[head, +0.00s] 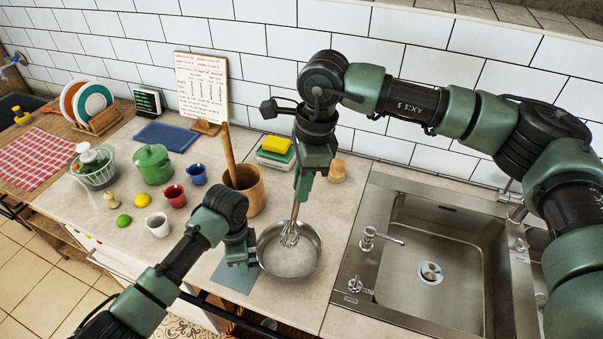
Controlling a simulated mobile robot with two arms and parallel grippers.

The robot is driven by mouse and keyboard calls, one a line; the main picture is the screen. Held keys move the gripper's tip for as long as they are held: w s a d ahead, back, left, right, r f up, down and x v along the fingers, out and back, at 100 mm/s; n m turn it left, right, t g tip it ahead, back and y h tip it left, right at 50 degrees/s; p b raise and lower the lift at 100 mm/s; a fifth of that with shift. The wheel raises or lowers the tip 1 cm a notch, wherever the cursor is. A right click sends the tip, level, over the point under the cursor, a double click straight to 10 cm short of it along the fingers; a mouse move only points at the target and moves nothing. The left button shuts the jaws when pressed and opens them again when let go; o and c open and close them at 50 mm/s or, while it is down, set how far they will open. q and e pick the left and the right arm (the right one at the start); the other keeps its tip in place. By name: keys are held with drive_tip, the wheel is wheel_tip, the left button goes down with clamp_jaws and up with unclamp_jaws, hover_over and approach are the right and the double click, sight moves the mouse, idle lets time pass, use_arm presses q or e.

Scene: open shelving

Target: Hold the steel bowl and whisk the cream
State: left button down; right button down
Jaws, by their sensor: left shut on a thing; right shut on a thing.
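The steel bowl (304,269) stands on the counter left of the sink, with pale contents in its bottom. My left gripper (253,252) is at the bowl's left side, shut on its rim. My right gripper (303,185) is above the bowl, shut on the whisk. The whisk (290,234) points down, with its wire head inside the bowl. The gripper hides the upper part of its handle. I cannot tell whether the wires touch the cream (287,261).
A wooden mortar with a pestle (248,193) stands close behind the bowl. A sponge (278,144) on stacked boxes and a small wooden item (337,171) are behind. The sink (425,255) is right. Cups (158,224), a green pot (152,164) and fruit are left.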

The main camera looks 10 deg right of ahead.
wheel_tip(320, 180, down, 7)
idle(0.6)
drive_tip(key=shift+f, duration=0.15)
drive_tip(key=shift+s+a, duration=0.1)
drive_tip(key=shift+s, duration=0.05)
idle(0.4)
